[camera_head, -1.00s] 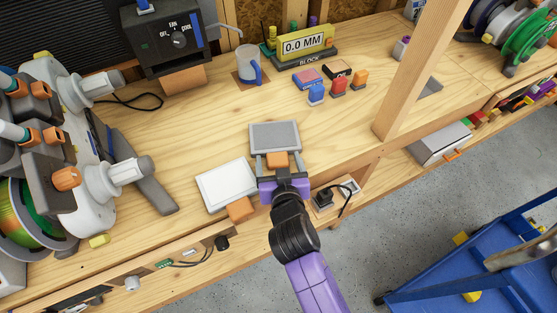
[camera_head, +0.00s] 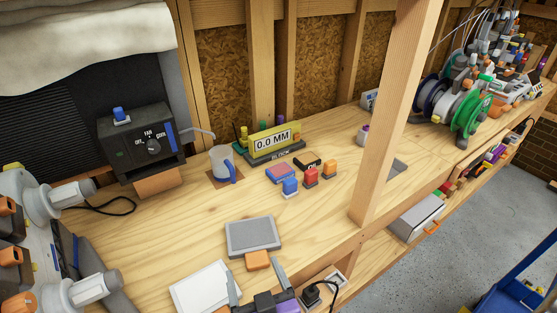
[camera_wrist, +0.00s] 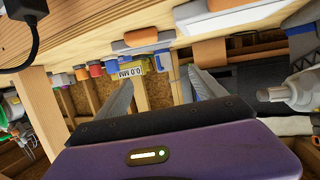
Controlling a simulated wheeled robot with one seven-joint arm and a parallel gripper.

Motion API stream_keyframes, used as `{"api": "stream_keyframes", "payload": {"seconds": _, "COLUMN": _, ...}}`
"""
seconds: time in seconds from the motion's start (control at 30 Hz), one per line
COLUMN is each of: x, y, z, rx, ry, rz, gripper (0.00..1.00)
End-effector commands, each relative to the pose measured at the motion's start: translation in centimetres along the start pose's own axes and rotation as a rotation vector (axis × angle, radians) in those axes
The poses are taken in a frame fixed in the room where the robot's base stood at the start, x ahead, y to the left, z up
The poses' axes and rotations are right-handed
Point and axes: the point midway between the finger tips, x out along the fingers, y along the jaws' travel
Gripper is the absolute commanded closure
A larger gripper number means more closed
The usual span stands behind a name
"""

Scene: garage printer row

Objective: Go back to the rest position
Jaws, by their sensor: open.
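My gripper (camera_head: 257,287) is at the bottom of the head view, just in front of the bench area with two flat pads. Its two grey fingers are spread apart with nothing between them. In the wrist view the open fingers (camera_wrist: 160,95) point toward the back wall, and the bench shows upside down. A grey pad (camera_head: 251,236) with an orange tab (camera_head: 258,261) lies on the bench just beyond the fingers, apart from them.
The bench (camera_head: 190,225) is clear in its middle. A wooden post (camera_head: 393,120) rises on the right. A grey mug (camera_head: 222,162), a 0.0 MM sign (camera_head: 273,139) and small coloured blocks (camera_head: 290,187) stand behind. A spool machine (camera_head: 65,295) is at left.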

Motion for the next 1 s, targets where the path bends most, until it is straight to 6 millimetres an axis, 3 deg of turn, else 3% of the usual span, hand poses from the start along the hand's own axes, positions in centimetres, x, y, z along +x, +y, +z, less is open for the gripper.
{"api": "stream_keyframes", "payload": {"seconds": 0.13, "x": -3.2, "y": 0.4, "z": -1.3, "rx": -0.009, "ry": 0.106, "rz": -0.05, "gripper": 0.2}}
{"api": "stream_keyframes", "payload": {"seconds": 0.37, "x": -9.4, "y": 3.4, "z": -0.3, "rx": 0.001, "ry": 0.186, "rz": -0.04, "gripper": 0.2}}
{"api": "stream_keyframes", "payload": {"seconds": 0.7, "x": -22.0, "y": 9.7, "z": 1.7, "rx": 0.033, "ry": 0.226, "rz": 0.094, "gripper": 0.2}}
{"api": "stream_keyframes", "payload": {"seconds": 1.0, "x": -32.2, "y": 13.2, "z": 3.3, "rx": 0.08, "ry": 0.141, "rz": 0.247, "gripper": 0.2}}
